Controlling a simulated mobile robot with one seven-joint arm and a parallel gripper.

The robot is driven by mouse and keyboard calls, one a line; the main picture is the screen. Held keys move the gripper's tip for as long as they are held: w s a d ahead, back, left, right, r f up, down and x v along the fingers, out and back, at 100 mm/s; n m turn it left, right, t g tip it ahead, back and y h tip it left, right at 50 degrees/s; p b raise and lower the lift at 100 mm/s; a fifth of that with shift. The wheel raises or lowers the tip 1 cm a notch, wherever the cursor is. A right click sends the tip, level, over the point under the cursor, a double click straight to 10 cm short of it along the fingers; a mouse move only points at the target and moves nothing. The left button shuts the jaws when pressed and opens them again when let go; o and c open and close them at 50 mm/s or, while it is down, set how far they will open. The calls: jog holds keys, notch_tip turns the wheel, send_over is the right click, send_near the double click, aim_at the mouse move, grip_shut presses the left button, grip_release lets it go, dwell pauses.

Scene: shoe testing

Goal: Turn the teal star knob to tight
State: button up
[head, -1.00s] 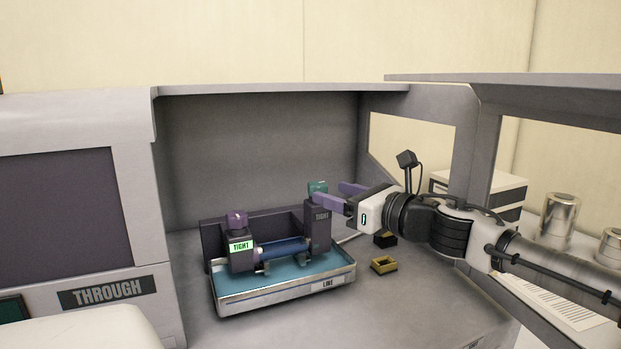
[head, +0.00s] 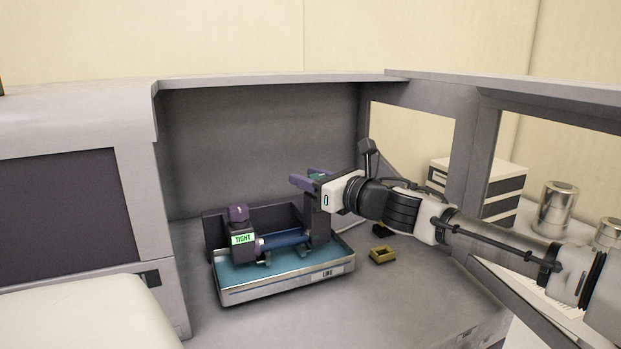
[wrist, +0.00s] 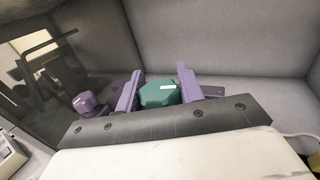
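The teal star knob (wrist: 158,94) lies between the two purple fingers of my gripper (wrist: 160,85) in the wrist view. The fingers stand one on each side, very close to it; I cannot tell whether both touch. In the head view my gripper (head: 308,179) reaches from the right over the top of the right dark post (head: 318,222), and only a sliver of the teal knob (head: 318,177) shows. The label on that post is hidden by my gripper. The left post has a purple knob (head: 238,213) and a lit green display (head: 243,239), apparently reading TIGHT.
The fixture stands in a blue tray (head: 290,291) with a LINE label inside a grey enclosure. A yellow open block (head: 382,255) lies right of the tray. The enclosure's grey frame post (head: 476,160) stands behind my arm. Metal cylinders (head: 556,210) stand at the far right.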

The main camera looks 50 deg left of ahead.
jog(key=c, duration=0.5)
